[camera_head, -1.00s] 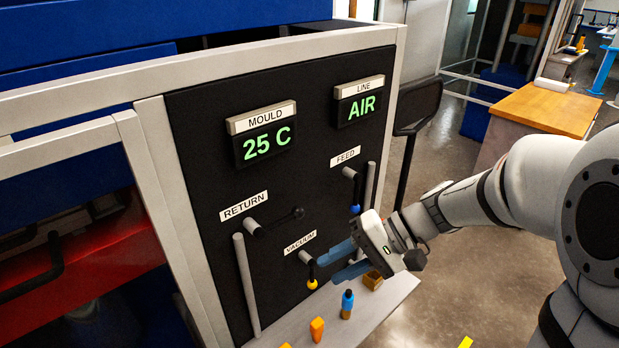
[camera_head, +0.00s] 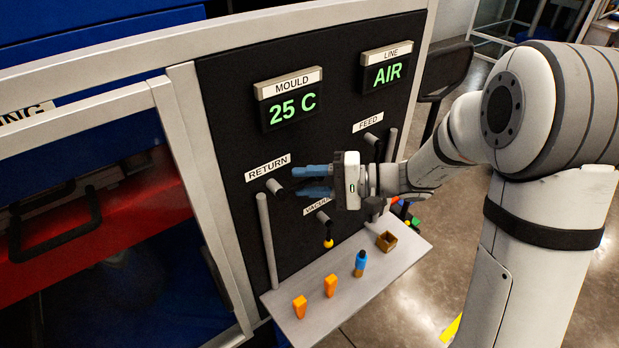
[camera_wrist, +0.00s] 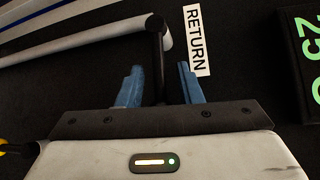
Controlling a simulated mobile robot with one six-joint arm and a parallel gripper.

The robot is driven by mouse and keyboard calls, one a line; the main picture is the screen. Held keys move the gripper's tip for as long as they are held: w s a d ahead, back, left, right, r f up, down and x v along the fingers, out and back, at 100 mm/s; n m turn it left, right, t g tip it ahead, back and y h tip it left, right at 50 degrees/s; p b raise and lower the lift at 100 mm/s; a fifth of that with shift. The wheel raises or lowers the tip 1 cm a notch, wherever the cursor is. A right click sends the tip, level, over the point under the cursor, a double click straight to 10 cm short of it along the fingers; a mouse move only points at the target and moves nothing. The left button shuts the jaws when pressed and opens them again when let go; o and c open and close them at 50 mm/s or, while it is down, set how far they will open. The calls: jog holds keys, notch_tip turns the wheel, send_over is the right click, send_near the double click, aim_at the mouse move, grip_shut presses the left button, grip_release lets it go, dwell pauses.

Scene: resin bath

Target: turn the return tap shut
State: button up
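The return tap (camera_head: 275,187) sits on the black panel under its RETURN label (camera_head: 268,167). In the wrist view its black lever (camera_wrist: 157,48) runs from the end of a pale pipe down between my fingers. My gripper (camera_head: 297,180) is open, with its blue fingers pointing left at the tap. In the wrist view my gripper (camera_wrist: 159,68) has one finger on each side of the lever, with a gap showing on both sides. The outer end of the lever is hidden behind my gripper in the head view.
The vacuum tap (camera_head: 326,226) with a yellow knob hangs just below my gripper. The feed tap (camera_head: 372,138) is to the right. Displays read 25 C and AIR.

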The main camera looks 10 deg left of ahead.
jog(key=shift+a, duration=0.1)
jog(key=shift+c, duration=0.5)
jog(key=c, duration=0.6)
grip_shut()
jog(key=shift+f, duration=0.1)
